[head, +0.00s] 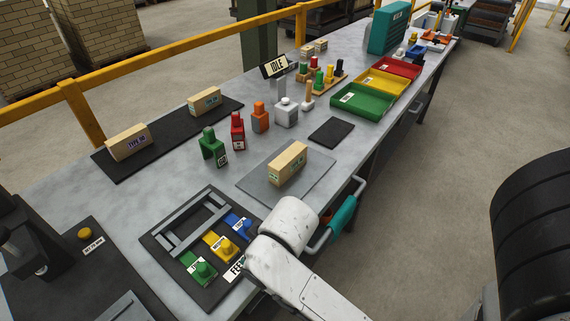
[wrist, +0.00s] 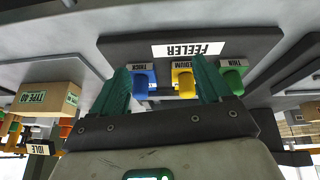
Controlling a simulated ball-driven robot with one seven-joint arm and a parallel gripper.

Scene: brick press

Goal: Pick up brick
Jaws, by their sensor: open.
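A tan brick (head: 288,163) lies on a grey mat (head: 252,186) near the middle of the bench in the head view. It also shows at the left of the wrist view (wrist: 47,97), with a label that seems to read TYPE 40. Two more tan bricks, one at the left (head: 128,142) and one further back (head: 205,101), lie on a long black mat. My gripper (wrist: 163,75) is open, with nothing between its teal fingers. It faces the feeler tray, apart from the brick. In the head view my white arm hides the jaws.
The feeler tray (head: 162,240) holds green, yellow and blue knobbed blocks. Green (head: 212,147), red (head: 237,130) and orange (head: 260,117) pieces stand behind the brick. A teal-gripped handle (head: 343,215) juts from the bench's right edge. Coloured trays (head: 362,101) stand further back.

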